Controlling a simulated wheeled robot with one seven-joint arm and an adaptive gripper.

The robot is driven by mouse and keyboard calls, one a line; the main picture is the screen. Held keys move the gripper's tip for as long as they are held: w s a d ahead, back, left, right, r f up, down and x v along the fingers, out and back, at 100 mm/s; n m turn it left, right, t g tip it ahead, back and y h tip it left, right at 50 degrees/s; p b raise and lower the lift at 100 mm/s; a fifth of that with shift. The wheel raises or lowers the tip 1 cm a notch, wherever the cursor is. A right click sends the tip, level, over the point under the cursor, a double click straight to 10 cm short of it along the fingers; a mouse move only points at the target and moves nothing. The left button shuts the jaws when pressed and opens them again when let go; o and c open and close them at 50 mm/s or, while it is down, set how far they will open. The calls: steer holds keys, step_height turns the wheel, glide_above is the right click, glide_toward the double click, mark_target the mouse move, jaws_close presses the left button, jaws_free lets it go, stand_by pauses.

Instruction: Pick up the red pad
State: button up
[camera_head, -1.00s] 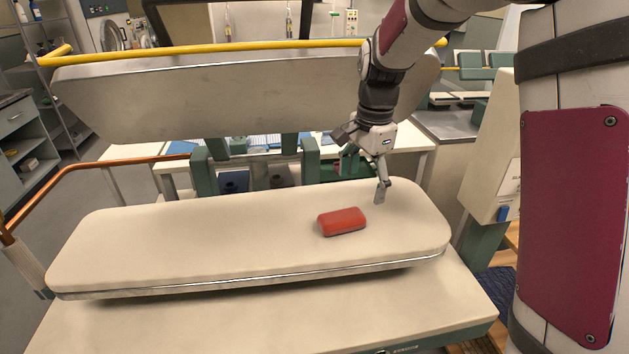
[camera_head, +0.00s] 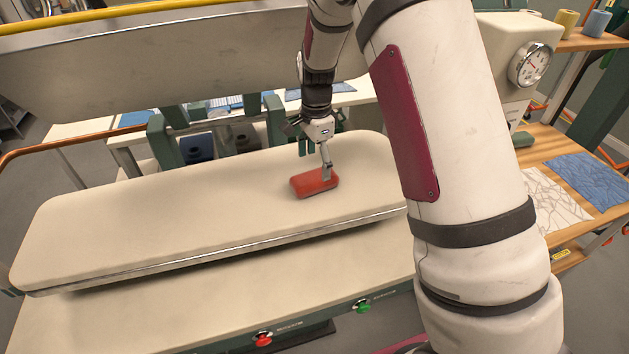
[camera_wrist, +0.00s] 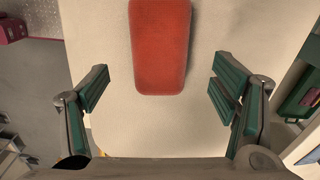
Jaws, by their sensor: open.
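The red pad (camera_head: 311,184) lies flat on the cream padded board (camera_head: 130,215), towards its right end. In the wrist view the red pad (camera_wrist: 160,45) is at the top centre, ahead of the fingers, with its far end cut off by the frame. My gripper (camera_head: 318,165) is above and just behind the pad in the head view, with one finger in front of part of it. I cannot tell whether a finger touches the pad.
A large pale upper press plate (camera_head: 180,70) with a yellow bar (camera_head: 100,18) rises behind the board. A lower table edge carries a red button (camera_head: 263,339) and a green button (camera_head: 363,306). A wooden shelf (camera_head: 570,150) with cloths stands at right. The board's left part is clear.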

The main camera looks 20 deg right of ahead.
mark_target(314, 176)
steer(key=f, duration=0.1)
steer(key=f+p, duration=0.1)
steer(key=f, duration=0.2)
steer(key=shift+s+a, duration=0.15)
steer(key=shift+a, duration=0.1)
steer(key=shift+f, duration=0.65)
steer(key=c, duration=1.3)
